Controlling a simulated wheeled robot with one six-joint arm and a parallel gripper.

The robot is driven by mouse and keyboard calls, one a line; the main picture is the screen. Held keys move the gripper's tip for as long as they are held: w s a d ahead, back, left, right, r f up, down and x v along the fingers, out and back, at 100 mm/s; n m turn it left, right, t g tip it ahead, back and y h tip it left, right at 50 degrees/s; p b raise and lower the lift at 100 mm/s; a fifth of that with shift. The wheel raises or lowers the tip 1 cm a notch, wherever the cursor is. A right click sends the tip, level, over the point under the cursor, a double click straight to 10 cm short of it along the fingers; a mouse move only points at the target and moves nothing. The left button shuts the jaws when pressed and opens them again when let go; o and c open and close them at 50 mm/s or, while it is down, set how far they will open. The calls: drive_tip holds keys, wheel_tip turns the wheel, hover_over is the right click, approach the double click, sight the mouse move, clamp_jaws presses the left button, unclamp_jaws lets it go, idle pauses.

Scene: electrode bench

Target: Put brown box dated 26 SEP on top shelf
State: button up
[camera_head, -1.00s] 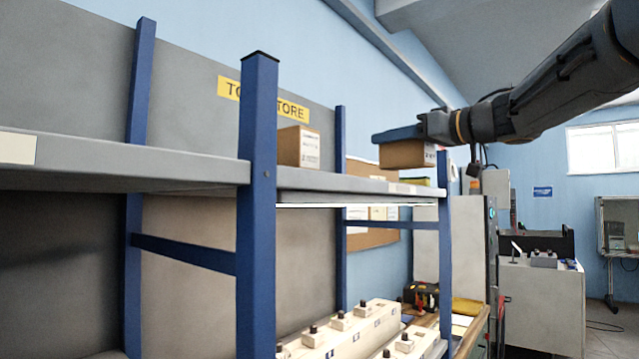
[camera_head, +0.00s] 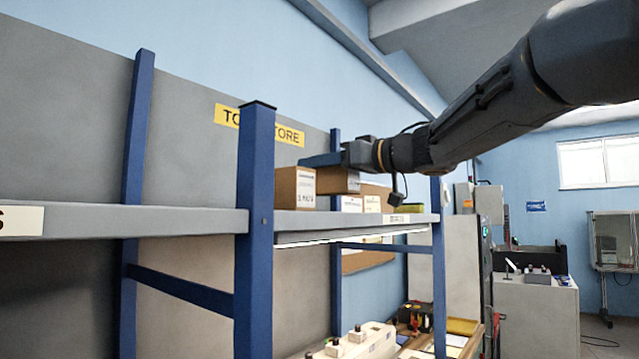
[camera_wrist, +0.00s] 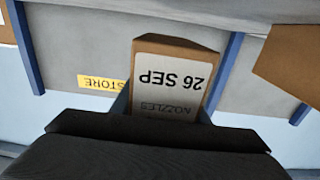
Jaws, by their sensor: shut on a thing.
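The brown box dated 26 SEP (camera_wrist: 170,75) is in my gripper (camera_wrist: 163,112); its label reads upside down in the wrist view. In the head view, my gripper (camera_head: 320,160) is shut on this box (camera_head: 339,181) from above. The box is over the right bay of the top shelf (camera_head: 335,222), just right of another brown box (camera_head: 296,188) standing there. That other box hides part of the held box's left side. I cannot tell whether the held box touches the shelf.
A blue post (camera_head: 256,220) stands in front, left of the boxes. In the wrist view, a brown box (camera_wrist: 290,50) is at the right, beside the held one. The top shelf's left bay (camera_head: 150,222) looks clear. A noticeboard (camera_head: 372,259) hangs behind.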

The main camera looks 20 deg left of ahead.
sight(354, 178)
drive_tip(key=shift+f, duration=1.75)
drive_tip(key=shift+f, duration=0.15)
drive_tip(key=o, duration=1.3)
drive_tip(key=shift+d, duration=0.1)
drive_tip(key=b+v, duration=0.3)
drive_tip(key=v, duration=0.9)
